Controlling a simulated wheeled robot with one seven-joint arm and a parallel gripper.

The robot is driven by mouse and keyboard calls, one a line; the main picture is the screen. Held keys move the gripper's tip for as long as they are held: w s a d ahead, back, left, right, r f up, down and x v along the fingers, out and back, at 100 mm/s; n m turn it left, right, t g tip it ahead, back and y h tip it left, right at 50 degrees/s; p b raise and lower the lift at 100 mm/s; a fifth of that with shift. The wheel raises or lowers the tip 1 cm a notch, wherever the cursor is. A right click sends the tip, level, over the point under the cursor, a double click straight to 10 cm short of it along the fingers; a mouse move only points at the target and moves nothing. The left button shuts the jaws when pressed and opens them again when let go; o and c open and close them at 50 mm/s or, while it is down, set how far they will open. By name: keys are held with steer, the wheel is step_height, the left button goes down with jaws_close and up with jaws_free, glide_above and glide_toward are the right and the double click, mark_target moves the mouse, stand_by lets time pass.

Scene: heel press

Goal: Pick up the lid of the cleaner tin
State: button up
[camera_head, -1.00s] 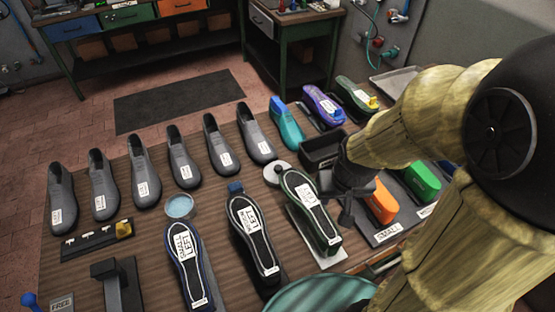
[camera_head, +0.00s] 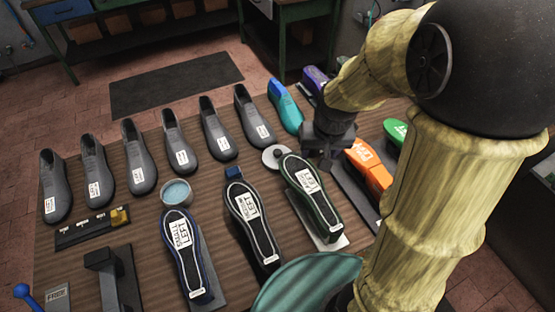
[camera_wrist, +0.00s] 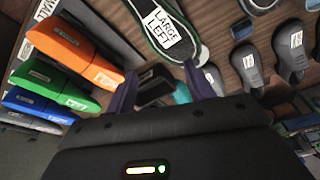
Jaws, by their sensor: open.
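The lid (camera_head: 276,157) is a pale round disc with a dark knob, lying flat on the bench in the head view, just beyond the heel end of the large left sole. The cleaner tin (camera_head: 177,193) stands uncovered to its left, with light blue content showing. My gripper (camera_head: 322,158) hangs to the right of the lid, apart from it. In the wrist view my gripper (camera_wrist: 162,88) has its two fingers spread with nothing held. I cannot make out the lid in the wrist view; a dark bin (camera_wrist: 154,84) shows between the fingers.
The large left shoe (camera_head: 312,197) stands close in front of the lid. A row of grey shoes (camera_head: 180,147) lies behind, and a teal last (camera_head: 285,106) stands beyond the lid. Orange (camera_head: 368,165) and green (camera_head: 396,132) blocks are to the right of my gripper.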

steer(key=w+a+f+b, duration=0.3)
steer(key=w+a, duration=0.6)
steer(key=w, duration=0.3)
steer(key=shift+a+f, duration=0.2)
steer(key=shift+a, duration=0.05)
steer(key=shift+f, duration=0.1)
steer(key=p, duration=0.2)
glide_above(278, 152)
steer(key=s, duration=0.2)
steer(key=x, duration=0.3)
steer(key=s+x, duration=0.1)
steer(key=x, duration=0.3)
steer(key=s+x, duration=0.1)
steer(key=x, duration=0.3)
steer(key=shift+s+f, duration=0.25)
steer(key=shift+f, duration=0.15)
steer(key=shift+f, duration=0.1)
steer(key=shift+w+p+x, duration=0.2)
steer(key=shift+p+x, duration=0.7)
steer(key=shift+x, duration=1.65)
steer(key=shift+d, duration=0.1)
steer(key=shift+c, duration=0.2)
